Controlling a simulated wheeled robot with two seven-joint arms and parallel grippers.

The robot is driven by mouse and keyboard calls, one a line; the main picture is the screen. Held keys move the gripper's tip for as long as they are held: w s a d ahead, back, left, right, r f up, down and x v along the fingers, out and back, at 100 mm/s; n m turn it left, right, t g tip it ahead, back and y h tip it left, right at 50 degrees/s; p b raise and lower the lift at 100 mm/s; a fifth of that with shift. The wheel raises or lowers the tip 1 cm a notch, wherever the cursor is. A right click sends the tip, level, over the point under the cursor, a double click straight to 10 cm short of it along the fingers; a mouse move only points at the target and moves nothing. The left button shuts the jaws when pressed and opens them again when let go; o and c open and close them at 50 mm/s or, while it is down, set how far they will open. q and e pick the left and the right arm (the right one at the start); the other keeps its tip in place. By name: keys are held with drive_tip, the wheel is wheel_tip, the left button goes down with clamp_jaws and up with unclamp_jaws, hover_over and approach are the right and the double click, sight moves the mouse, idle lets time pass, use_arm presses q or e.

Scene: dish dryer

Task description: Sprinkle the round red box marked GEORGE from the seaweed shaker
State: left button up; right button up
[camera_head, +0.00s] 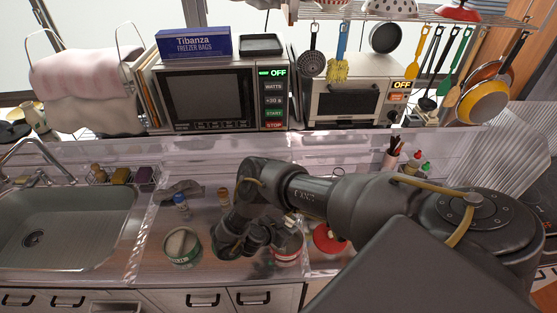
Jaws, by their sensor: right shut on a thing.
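My right arm comes in from the right, and my right gripper (246,243) is low over the counter, dark and seen from above. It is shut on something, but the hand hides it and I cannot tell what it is. A round red box with a pale band (287,250) stands just right of the gripper, partly covered by my arm. I cannot read its marking. A round green box with a pale top (182,246) stands to the left. A small blue-capped shaker (181,204) and a brown-capped bottle (223,198) stand behind. I cannot tell which is the seaweed shaker. My left gripper is not in view.
A red round thing (328,238) lies right of the red box, partly behind my arm. The sink (70,235) is at the left. A dark cloth (184,188) lies behind the shaker. A microwave (222,98) and toaster oven (352,100) stand at the back.

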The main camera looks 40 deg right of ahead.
drive_tip(key=shift+r+p, duration=1.3)
drive_tip(key=shift+p, duration=0.1)
drive_tip(key=shift+f+b, duration=1.35)
drive_tip(key=shift+r, duration=0.15)
